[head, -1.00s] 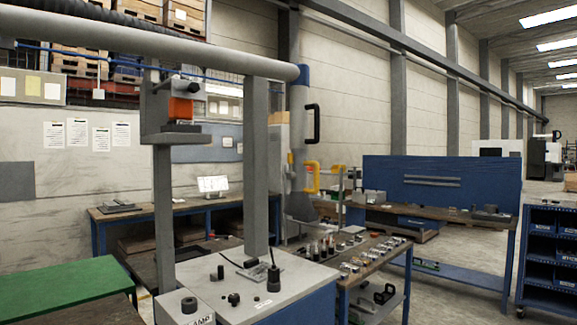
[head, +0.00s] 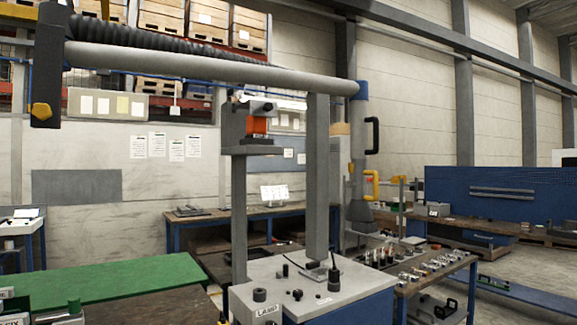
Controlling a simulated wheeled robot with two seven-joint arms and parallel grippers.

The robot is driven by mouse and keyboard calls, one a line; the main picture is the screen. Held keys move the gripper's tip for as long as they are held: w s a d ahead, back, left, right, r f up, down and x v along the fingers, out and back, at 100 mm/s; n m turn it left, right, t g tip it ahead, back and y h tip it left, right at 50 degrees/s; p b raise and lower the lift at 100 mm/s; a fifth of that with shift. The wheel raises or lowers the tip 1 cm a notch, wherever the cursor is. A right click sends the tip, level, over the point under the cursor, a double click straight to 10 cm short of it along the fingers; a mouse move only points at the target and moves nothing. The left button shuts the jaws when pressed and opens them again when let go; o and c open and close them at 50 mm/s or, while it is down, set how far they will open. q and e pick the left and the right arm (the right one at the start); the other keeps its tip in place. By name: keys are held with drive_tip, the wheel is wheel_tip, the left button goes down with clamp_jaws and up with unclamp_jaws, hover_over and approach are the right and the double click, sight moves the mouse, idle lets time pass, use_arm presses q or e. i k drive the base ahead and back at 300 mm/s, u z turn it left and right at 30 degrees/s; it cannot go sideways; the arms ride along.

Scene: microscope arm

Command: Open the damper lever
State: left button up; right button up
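An extraction arm with a thick pale tube (head: 215,67) runs across the top of the view and ends at a blue joint on the right. From that joint a grey pipe (head: 358,135) hangs down to a dark flared hood (head: 360,211). A black handle (head: 375,135) sticks out from the pipe's right side. Lower down is a yellow lever-like handle (head: 374,184); I cannot tell its exact position or whether it is the damper lever. Neither of my grippers is in view.
A grey-topped bench (head: 335,298) with two posts and small black knobs stands in front of the hood. A table of small parts (head: 430,268) is to its right. A green mat (head: 110,276) lies left. A blue-backed workbench (head: 500,202) stands right.

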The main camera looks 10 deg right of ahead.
sight(351, 183)
drive_tip(key=z, duration=1.05)
drive_tip(key=i, duration=1.25)
drive_tip(key=u, duration=0.25)
drive_tip(key=i, duration=1.05)
drive_tip(key=u, duration=1.1)
